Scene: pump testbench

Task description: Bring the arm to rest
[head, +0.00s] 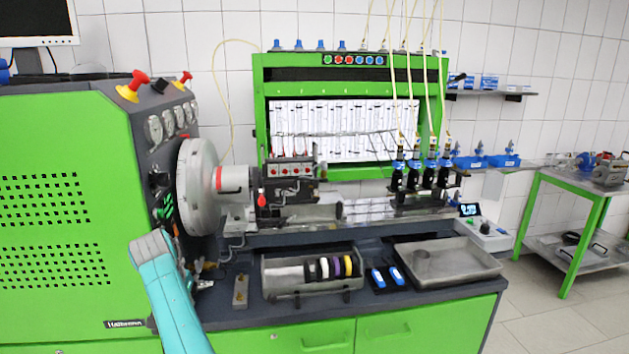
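My arm shows in the head view as a teal link with a grey joint, rising from the bottom left in front of the green test bench (60,290). My gripper is not visible in this view, so I cannot see whether it holds anything. The visible part of the arm overlaps the left end of the dark worktop (232,312).
On the worktop stand a metal tray with tape rolls (312,290), two blue-and-black items (387,277) and an empty-looking metal tray (445,262). A large grey disc (200,187) and the pump (290,185) stand behind. A green side table (575,195) is right; floor there is free.

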